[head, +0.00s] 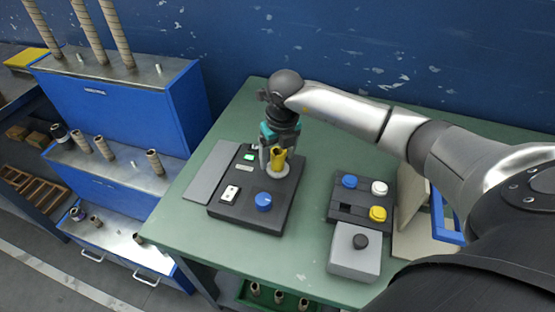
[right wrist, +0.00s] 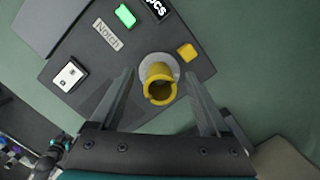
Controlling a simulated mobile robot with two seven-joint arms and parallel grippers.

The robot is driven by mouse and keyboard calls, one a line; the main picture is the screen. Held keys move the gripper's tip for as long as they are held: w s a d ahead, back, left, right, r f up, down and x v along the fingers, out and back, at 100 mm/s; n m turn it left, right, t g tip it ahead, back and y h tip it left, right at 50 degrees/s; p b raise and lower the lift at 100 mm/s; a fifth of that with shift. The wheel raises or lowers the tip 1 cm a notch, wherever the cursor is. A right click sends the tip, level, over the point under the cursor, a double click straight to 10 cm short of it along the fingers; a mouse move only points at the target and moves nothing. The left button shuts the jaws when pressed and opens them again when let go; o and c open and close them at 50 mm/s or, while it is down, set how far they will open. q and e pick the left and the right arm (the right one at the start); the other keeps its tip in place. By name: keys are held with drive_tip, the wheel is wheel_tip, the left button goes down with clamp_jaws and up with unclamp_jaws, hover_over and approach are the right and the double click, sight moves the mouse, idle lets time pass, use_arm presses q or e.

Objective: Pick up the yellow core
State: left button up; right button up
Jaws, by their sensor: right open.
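The yellow core (head: 278,157) stands upright on a round light-grey disc (head: 271,171) on the dark panel (head: 230,216) on the green table. In the right wrist view the core (right wrist: 160,82) shows as a hollow yellow tube with a notch in its rim. My right gripper (head: 271,162) comes down over the core from above. In the right wrist view its two fingers (right wrist: 158,98) are apart, one on each side of the core, with gaps visible between. My left gripper is not in view.
The panel carries a blue knob (head: 264,202), a white switch (head: 230,193) and a green light (right wrist: 125,16). To the right are a button box (head: 362,200) and a grey box with a black knob (head: 355,251). A blue stepped rack (head: 130,110) with several brown tubes stands left.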

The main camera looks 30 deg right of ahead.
drive_tip(key=shift+c, duration=0.4)
clamp_jaws()
